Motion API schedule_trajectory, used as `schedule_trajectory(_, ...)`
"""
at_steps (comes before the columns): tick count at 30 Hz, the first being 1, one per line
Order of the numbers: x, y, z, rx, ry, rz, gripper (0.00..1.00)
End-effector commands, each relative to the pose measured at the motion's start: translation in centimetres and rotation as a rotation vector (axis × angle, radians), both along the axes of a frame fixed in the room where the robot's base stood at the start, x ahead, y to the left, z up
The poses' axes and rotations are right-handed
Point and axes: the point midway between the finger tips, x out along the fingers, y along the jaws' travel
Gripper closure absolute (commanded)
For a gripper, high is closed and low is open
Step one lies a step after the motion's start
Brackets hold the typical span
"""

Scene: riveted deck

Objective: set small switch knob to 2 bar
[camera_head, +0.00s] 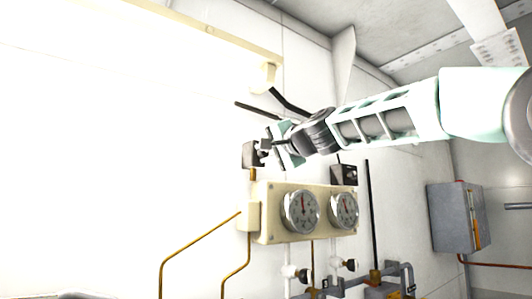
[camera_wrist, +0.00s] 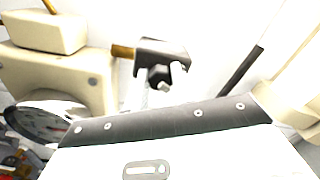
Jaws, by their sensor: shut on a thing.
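The small switch is a dark box (camera_head: 249,156) on the wall above the left end of the cream gauge panel. In the wrist view the dark box (camera_wrist: 165,50) is at upper middle, with its dark small switch knob (camera_wrist: 159,75) facing down toward my gripper. My gripper (camera_head: 267,147) reaches in from the right and is shut on the knob, at the right side of the box. The fingertips and knob overlap in the head view, so the knob's angle and its markings cannot be read. In the wrist view my gripper's body covers the lower part.
The cream panel (camera_head: 270,232) carries two round gauges (camera_head: 300,212). A second dark box (camera_head: 344,174) sits above its right end. Brass pipes, valves and a grey cabinet (camera_head: 458,217) are lower and right. A dark rod (camera_wrist: 240,70) stands right of the switch.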

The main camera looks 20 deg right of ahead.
Motion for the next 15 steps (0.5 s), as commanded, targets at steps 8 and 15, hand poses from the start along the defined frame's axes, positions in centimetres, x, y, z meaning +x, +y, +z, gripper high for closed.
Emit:
schedule_trajectory(8,0.02,-0.05,-0.03,-0.001,0.000,-0.001,0.53)
schedule_trajectory(15,-0.88,-0.34,-0.15,-0.001,-0.001,-0.001,0.53)
